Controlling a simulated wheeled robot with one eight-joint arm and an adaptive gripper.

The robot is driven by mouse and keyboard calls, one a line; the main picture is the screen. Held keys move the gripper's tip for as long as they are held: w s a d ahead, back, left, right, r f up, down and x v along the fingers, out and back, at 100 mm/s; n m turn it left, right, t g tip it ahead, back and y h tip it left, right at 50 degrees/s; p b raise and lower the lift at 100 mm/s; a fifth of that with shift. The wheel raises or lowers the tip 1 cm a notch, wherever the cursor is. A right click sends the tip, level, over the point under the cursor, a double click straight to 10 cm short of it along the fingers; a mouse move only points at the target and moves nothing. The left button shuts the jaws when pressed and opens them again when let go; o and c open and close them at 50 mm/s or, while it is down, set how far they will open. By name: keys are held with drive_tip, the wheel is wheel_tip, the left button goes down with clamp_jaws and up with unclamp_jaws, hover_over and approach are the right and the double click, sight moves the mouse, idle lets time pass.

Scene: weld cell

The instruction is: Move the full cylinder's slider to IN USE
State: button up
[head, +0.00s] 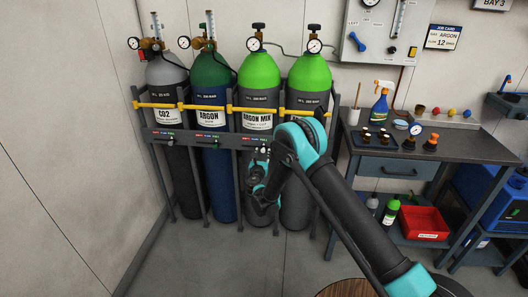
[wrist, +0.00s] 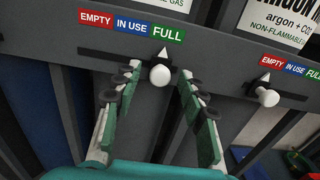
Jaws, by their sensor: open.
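In the wrist view a slider's white round knob (wrist: 160,75) stands on a dark slot, its white pointer (wrist: 163,53) below the FULL mark (wrist: 168,36). IN USE (wrist: 132,27) lies to its left. My gripper (wrist: 160,90) is open, with one finger on each side of the knob; contact is not clear. In the head view my gripper (head: 262,152) is at the rack rail before the third cylinder, the green-topped ARGON MIX (head: 258,75). A second slider knob (wrist: 266,96) at right has its pointer near EMPTY.
CO2 (head: 165,72) and ARGON (head: 210,72) cylinders stand left of it, another green-topped cylinder (head: 310,75) at right. A yellow rail (head: 195,106) crosses them. A workbench (head: 450,140) and red bin (head: 425,222) are at right. The floor in front is clear.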

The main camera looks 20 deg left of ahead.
sight(255, 146)
clamp_jaws()
idle(0.4)
drive_tip(key=a, duration=0.2)
drive_tip(key=s+a, duration=0.1)
drive_tip(key=a, duration=0.1)
drive_tip(key=shift+a, duration=0.15)
unclamp_jaws()
drive_tip(key=shift+s, duration=0.1)
